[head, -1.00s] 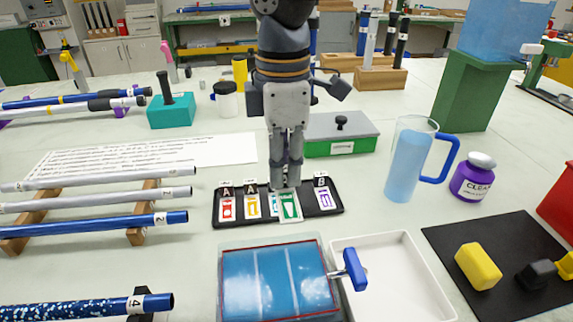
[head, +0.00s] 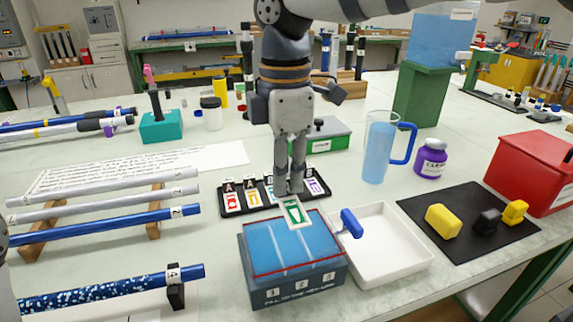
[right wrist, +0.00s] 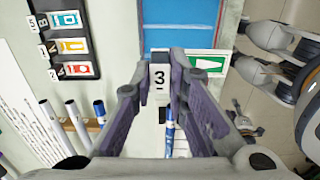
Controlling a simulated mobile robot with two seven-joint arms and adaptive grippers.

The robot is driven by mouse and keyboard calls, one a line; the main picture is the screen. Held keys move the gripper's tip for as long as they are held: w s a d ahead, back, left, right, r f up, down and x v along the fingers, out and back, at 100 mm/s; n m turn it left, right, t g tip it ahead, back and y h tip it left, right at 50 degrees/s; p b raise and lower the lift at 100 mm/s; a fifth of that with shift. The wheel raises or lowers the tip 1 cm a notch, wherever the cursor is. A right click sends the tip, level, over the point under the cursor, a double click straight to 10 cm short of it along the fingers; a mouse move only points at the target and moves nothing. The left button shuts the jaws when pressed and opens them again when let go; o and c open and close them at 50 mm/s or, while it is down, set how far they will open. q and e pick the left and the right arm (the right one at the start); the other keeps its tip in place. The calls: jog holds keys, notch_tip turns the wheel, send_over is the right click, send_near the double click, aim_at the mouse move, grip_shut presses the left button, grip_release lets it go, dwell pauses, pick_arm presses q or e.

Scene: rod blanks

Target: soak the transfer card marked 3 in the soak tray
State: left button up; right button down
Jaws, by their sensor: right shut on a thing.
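My right gripper (head: 290,190) hangs pointing down from above and is shut on a white transfer card (head: 296,214) with a green emblem. In the right wrist view, a tab marked 3 (right wrist: 159,77) sits between the fingers, and the card's green emblem (right wrist: 208,63) shows beside it. The soak tray (head: 300,293) is a blue box with liquid and a red line around its inside. The card overlaps the tray's far edge in the head view; whether it touches the liquid I cannot tell.
A black card rack (head: 262,207) with other cards lies behind the tray. A blue-filled jug (head: 377,150) and purple bottle (head: 430,158) stand farther right. Rods lie on supports at left.

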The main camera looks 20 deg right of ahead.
aim_at(285, 197)
notch_tip(285, 197, down, 4)
jog(key=shift+f+b, duration=0.25)
jog(key=shift+b, duration=0.15)
pick_arm(q)
jog(key=shift+s+f, duration=0.5)
jog(key=shift+s, duration=0.1)
pick_arm(e)
jog(key=shift+f, duration=2.15)
dwell(2.6)
notch_tip(285, 197, up, 4)
jog(key=shift+r+p, duration=0.15)
jog(key=shift+p, duration=0.35)
pick_arm(q)
jog(key=shift+w+r, duration=0.55)
jog(key=shift+w, duration=0.1)
pick_arm(e)
jog(key=shift+r, duration=1.15)
jog(key=shift+r, duration=2.05)
